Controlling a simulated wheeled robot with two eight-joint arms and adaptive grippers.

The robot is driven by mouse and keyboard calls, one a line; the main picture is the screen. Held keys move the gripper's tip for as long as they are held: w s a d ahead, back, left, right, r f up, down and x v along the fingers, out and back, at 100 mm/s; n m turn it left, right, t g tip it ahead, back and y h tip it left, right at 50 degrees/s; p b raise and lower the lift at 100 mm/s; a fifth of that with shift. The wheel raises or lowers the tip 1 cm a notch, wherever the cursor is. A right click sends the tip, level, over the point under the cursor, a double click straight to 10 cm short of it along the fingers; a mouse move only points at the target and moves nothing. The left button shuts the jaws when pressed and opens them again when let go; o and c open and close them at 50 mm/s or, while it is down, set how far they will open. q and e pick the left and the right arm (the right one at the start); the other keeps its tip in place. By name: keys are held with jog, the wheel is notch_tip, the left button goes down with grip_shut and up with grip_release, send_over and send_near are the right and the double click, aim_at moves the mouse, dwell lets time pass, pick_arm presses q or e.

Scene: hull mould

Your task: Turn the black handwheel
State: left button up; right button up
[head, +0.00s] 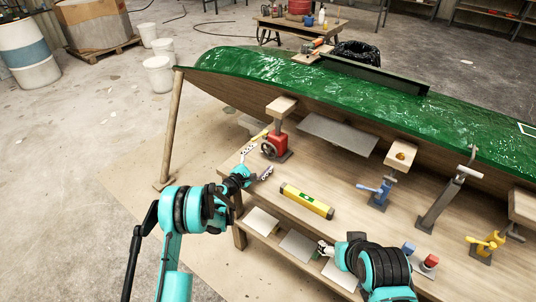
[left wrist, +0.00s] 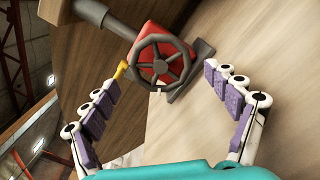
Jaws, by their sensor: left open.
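The black handwheel (head: 268,149) sits on the side of a red stand (head: 278,138) under the green hull, at the left end of the wooden bench. In the left wrist view the handwheel (left wrist: 163,62) shows nearly face-on, with spokes and a hub. My left gripper (head: 257,161) is open and empty, just in front of the wheel. In the left wrist view its fingers (left wrist: 164,88) stand wide on either side below the wheel, with no clear contact. My right gripper (head: 324,250) is low at the bench's front edge; its fingers are too small to read.
A yellow level (head: 307,200) lies on the bench (head: 340,222). A blue clamp (head: 378,192), a grey post (head: 440,200) and a yellow clamp (head: 487,244) stand to the right. The green hull (head: 330,95) overhangs them. A wooden prop (head: 172,130) leans at the left.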

aim_at(269, 151)
pick_arm(q)
jog(key=b+x, duration=0.1)
jog(key=x, duration=0.4)
jog(key=shift+w+d, duration=0.25)
jog(key=shift+w, duration=0.05)
jog(key=c, duration=0.9)
